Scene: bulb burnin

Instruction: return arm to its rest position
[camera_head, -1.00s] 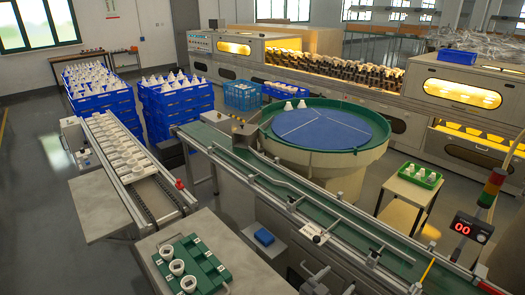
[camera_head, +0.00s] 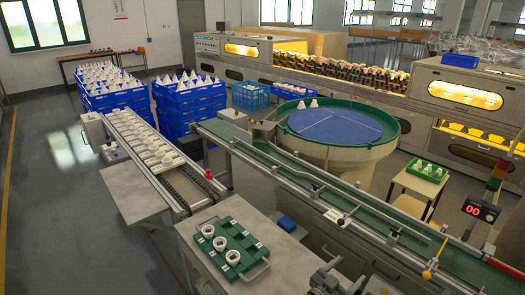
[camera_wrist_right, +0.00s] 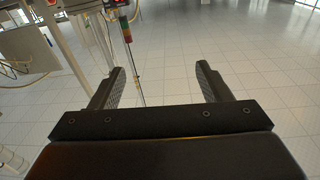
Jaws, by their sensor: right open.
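My right gripper (camera_head: 330,277) shows at the bottom edge of the head view, low and partly cut off, over the right end of the pale bench (camera_head: 283,262). In the right wrist view its two dark fingers (camera_wrist_right: 161,72) stand wide apart with nothing between them. Beyond them is bare tiled floor. My left gripper is in neither view.
A green tray (camera_head: 246,240) with three white ring-shaped pieces lies on the bench, left of my right gripper. A green conveyor (camera_head: 310,190) runs behind the bench. A signal tower (camera_wrist_right: 126,30) stands beyond the fingers. Open floor (camera_head: 50,200) lies at left.

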